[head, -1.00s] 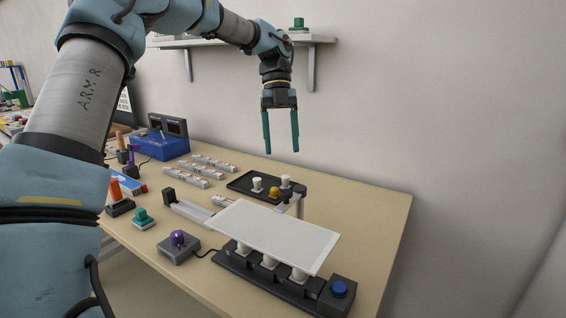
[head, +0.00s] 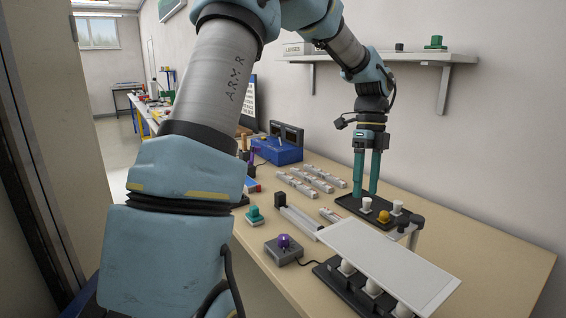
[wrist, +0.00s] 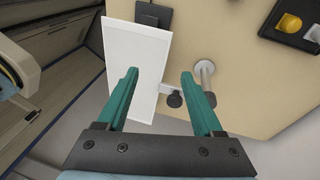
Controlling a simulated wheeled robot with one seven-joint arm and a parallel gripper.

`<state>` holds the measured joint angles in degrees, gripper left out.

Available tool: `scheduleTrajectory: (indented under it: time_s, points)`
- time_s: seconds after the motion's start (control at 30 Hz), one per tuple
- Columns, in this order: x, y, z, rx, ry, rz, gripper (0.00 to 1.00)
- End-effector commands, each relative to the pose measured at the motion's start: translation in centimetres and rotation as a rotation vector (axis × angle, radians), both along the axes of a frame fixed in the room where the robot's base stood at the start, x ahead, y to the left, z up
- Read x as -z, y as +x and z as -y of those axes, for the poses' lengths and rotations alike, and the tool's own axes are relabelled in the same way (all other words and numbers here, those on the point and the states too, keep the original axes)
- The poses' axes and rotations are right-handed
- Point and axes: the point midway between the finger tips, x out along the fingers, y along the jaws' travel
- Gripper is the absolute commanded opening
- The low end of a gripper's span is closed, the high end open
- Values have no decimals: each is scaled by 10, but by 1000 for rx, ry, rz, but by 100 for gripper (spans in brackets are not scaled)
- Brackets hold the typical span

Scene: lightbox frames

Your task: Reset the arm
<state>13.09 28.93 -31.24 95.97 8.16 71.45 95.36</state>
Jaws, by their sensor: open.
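My gripper (head: 367,193) has two long teal fingers that are apart with nothing between them. In the head view it hangs pointing down, in front of the wall and near the back of the black tray (head: 346,201). In the wrist view my gripper (wrist: 160,84) is open above the table's edge, with a white panel (wrist: 136,60) and a dark knob (wrist: 174,100) on a bracket below. My arm rises from the left and bends over to the right.
The table (head: 510,259) holds a white panel (head: 400,262) above a black base, a purple-knobbed box (head: 284,247), a teal-topped switch (head: 254,216) and a blue box (head: 277,151). White and yellow pieces stand on the black tray. A wall shelf (head: 405,59) is behind my arm.

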Motion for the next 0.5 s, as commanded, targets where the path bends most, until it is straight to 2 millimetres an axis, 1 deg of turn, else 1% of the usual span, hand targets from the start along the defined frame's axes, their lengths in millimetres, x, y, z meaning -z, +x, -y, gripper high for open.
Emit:
scheduleTrajectory:
  time_s: [0.03,0.17,0.2,0.27,0.3,0.37,0.4,0.5]
  points:
    - [7,-1,-23,-162,36,35,68]
    - [27,-4,-80,-636,99,122,68]
    - [32,-7,-98,-785,113,145,68]
    - [40,-12,-127,-1013,127,178,68]
    - [44,-17,-145,-1166,134,197,68]
    - [51,-26,-172,-1396,139,219,68]
    - [54,-32,-189,-1544,137,231,68]
    - [62,-50,-223,-1878,126,243,68]
